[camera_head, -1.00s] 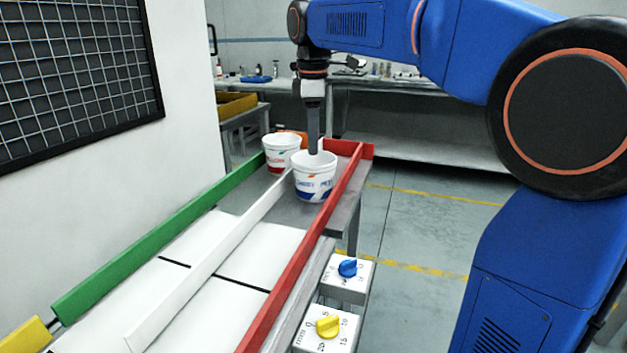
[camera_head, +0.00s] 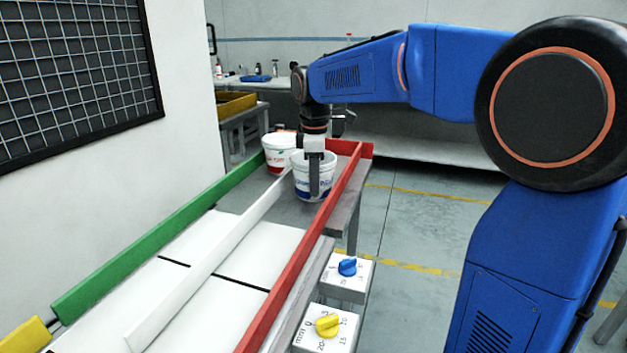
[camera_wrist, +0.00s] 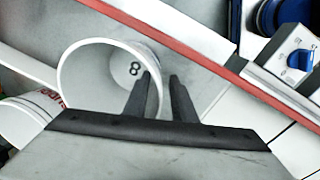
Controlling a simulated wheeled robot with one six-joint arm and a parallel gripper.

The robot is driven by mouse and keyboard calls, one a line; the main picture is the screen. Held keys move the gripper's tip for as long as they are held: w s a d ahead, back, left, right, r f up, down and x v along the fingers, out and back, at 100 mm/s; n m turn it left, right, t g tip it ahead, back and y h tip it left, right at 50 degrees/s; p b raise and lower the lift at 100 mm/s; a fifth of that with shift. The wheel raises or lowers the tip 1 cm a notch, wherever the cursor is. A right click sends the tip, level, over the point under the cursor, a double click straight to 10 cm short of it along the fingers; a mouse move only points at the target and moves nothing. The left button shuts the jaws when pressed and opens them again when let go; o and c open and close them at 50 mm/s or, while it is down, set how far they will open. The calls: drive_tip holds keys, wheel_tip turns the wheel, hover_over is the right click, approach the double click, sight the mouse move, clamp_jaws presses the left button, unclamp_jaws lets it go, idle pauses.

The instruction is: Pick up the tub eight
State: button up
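Tub eight (camera_head: 329,188) is a white tub with blue and red print, standing upright between the white divider and the red rail. In the wrist view the open tub (camera_wrist: 88,82) shows a black 8 on its inside bottom. My gripper (camera_head: 314,178) is down at the tub's near side, with one finger outside in front of the wall. In the wrist view my gripper (camera_wrist: 161,78) has one finger inside the tub and the other outside, with a gap between them across the wall. The fingers hide part of the rim and wall.
A second white tub with red print (camera_head: 279,160) stands left, across the white divider (camera_head: 205,270). A red rail (camera_head: 300,265) runs close on the right and a green rail (camera_head: 150,245) on the left. Dial boxes (camera_head: 345,285) stand outside the red rail.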

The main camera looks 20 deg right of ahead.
drive_tip(key=shift+f, duration=0.5)
clamp_jaws()
